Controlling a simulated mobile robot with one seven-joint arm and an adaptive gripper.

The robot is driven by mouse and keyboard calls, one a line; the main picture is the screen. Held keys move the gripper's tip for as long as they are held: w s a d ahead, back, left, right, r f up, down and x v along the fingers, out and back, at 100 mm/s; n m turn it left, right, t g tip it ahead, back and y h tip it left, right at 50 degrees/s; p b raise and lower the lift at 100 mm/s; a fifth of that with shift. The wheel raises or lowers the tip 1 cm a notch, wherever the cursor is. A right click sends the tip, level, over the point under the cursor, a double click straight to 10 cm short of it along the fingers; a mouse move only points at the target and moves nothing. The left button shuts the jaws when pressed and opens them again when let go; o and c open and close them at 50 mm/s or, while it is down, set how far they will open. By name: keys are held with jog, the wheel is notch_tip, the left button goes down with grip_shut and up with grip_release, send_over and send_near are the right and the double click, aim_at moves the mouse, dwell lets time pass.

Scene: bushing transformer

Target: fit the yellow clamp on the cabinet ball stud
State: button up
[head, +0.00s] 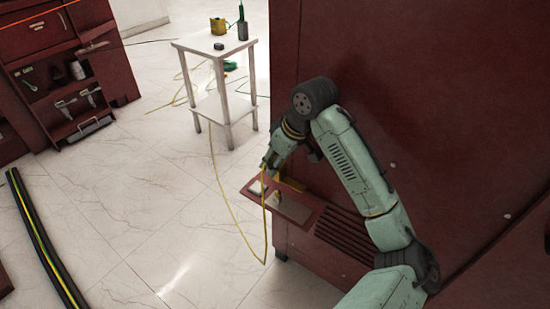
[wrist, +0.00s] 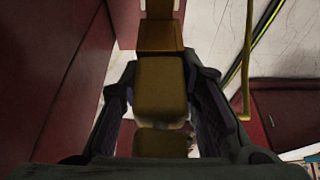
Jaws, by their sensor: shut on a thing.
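My gripper (head: 270,160) points down over a small red ledge on the side of the big red cabinet (head: 390,90). In the wrist view its two dark fingers (wrist: 160,100) are shut on the yellow clamp (wrist: 158,85), which lies between them.
A yellow cable (head: 243,235) hangs in a loop from near my gripper past the ledge to the left. A white side table (head: 215,45) with a yellow mug (head: 218,26) stands behind. A red tool cabinet (head: 60,60) is at far left. The tiled floor between is mostly clear.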

aim_at(275, 177)
jog(key=shift+f+b, duration=1.6)
jog(key=shift+f, duration=1)
jog(key=shift+f, duration=0.4)
jog(key=shift+f+b, duration=0.85)
jog(key=shift+f, duration=0.2)
jog(key=shift+f+b, duration=0.8)
jog(key=shift+f, duration=0.45)
jog(key=o, duration=1.2)
jog(key=shift+o, duration=0.2)
jog(key=v, duration=1.2)
